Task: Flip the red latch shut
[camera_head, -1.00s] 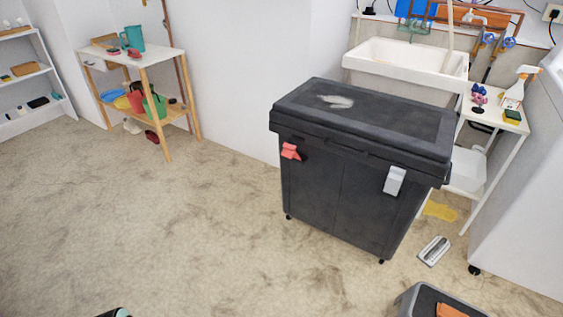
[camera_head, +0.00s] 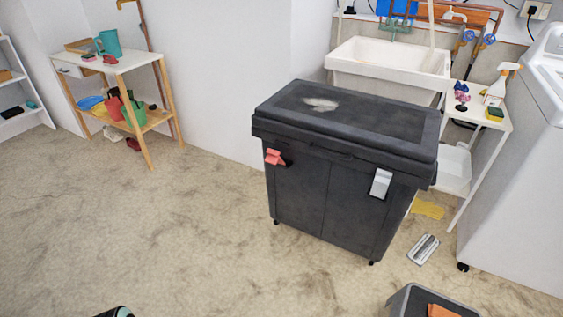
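The red latch (camera_head: 274,157) is on the front of the large dark grey wheeled bin (camera_head: 320,205), near its left end, just below the lid rim. It looks tilted outward from the bin wall, with a dark part beside it. A white latch (camera_head: 380,183) near the right end hangs close against the bin front. The bin's lid (camera_head: 365,118) is down, with a pale smudge on top. Neither of my grippers shows. Only a small dark and teal piece, apparently mine, shows at the bottom edge left of centre.
Open floor (camera_head: 160,230) lies in front and left of the bin. A grey container (camera_head: 402,300) with something orange stands at bottom right. A grey-and-white object (camera_head: 423,249) and yellow cloth (camera_head: 428,209) lie right of the bin. A sink (camera_head: 390,63) stands behind; a wooden shelf (camera_head: 140,95) stands left.

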